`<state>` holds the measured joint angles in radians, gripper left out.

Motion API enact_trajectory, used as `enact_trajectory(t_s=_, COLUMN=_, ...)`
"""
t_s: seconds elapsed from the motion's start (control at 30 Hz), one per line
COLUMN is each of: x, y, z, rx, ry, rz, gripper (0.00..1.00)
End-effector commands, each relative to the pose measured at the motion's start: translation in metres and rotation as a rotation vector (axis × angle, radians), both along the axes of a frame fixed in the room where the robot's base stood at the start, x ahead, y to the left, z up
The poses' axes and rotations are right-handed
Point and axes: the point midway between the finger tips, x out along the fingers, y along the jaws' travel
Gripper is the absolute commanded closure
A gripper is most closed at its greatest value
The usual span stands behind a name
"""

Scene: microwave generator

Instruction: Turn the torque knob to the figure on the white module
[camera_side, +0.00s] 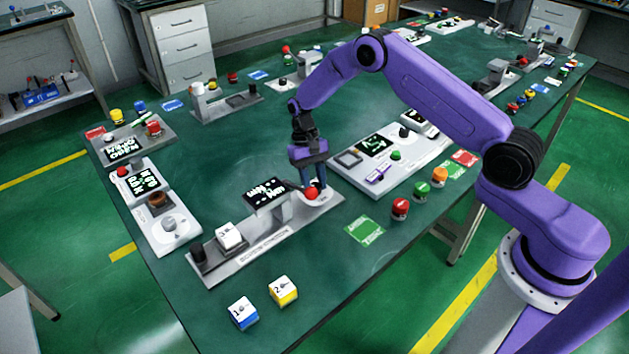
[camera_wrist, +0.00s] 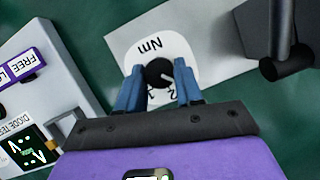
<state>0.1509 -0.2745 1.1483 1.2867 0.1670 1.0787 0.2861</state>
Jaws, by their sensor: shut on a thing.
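The torque knob (camera_wrist: 158,72) is small, round and black. It sits on a white dial plate marked "Nm" (camera_wrist: 150,46), with small figures partly hidden by my fingers. A pale pointer mark on the knob points toward the lower right in the wrist view. My gripper (camera_wrist: 157,80) is shut on the knob, one blue finger on each side. In the side view my gripper (camera_side: 314,188) hides the knob at the right end of a grey fixture (camera_side: 262,244). The white module (camera_side: 229,235) sits toward the fixture's left end; its figure is too small to read surely.
A red ball-shaped part (camera_side: 311,193) is close to my gripper. A dark screen (camera_side: 265,192) stands on the fixture. A blue module (camera_side: 242,312) and a yellow module (camera_side: 283,289) lie in front. A diode test panel (camera_side: 390,160) is behind; a green card (camera_side: 364,231) lies to the right.

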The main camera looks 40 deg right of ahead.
Motion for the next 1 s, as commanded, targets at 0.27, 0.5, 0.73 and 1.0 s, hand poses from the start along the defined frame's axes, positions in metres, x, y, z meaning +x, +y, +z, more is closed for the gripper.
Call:
enact_trajectory(t_s=0.27, x=0.0009, y=0.0006, z=0.0006, rx=0.0, ry=-0.002, rz=0.123, gripper=0.95)
enact_trajectory(t_s=0.5, x=0.0009, y=0.0009, z=0.0007, rx=0.001, ry=-0.002, rz=0.16, gripper=0.95)
enact_trajectory(t_s=0.73, x=0.001, y=0.0008, z=0.0008, rx=0.001, ry=-0.002, rz=0.162, gripper=0.95)
enact_trajectory(t_s=1.0, x=0.001, y=0.0009, z=0.0007, rx=0.0, ry=-0.002, rz=0.161, gripper=0.39)
